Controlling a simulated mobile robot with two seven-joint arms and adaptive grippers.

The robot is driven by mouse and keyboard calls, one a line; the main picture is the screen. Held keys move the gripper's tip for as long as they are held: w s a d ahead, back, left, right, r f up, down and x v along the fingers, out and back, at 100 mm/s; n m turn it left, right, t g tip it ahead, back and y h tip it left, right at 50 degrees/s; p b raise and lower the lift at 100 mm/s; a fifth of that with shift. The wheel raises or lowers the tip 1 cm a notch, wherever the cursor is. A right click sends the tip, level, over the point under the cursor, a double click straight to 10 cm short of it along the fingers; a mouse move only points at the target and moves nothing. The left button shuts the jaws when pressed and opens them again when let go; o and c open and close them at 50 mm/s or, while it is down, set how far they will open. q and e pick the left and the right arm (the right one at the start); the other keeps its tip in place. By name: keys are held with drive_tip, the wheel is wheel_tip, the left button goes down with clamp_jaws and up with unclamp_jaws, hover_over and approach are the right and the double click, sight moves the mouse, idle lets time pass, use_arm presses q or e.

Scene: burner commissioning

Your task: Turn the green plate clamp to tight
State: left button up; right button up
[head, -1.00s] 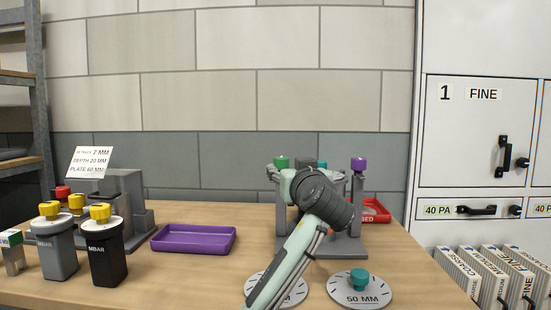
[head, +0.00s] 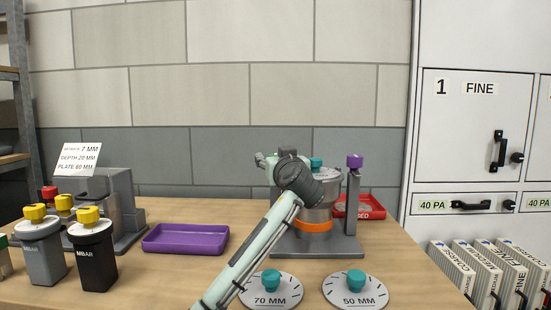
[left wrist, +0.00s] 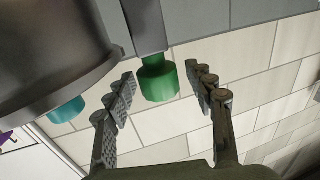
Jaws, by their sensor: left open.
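The green plate clamp (left wrist: 160,82) shows in the left wrist view as a green knob at the end of a grey post. My left gripper (left wrist: 160,74) is open, with one finger on each side of the knob and visible gaps between. In the head view my left gripper (head: 262,159) is at the left post of the grey stand (head: 320,247), and my arm hides the green clamp there. I cannot tell the clamp's turn setting. My right gripper is not in view.
A metal cylinder with an orange ring (head: 314,226) stands on the stand. A teal knob (head: 316,162) and a purple knob (head: 354,161) are close by. Two dials, 70 MM (head: 270,296) and 50 MM (head: 356,293), lie in front. A purple tray (head: 186,239) is at left.

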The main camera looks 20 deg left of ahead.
use_arm(q)
drive_tip(key=shift+c, duration=0.6)
drive_tip(key=c, duration=1.1)
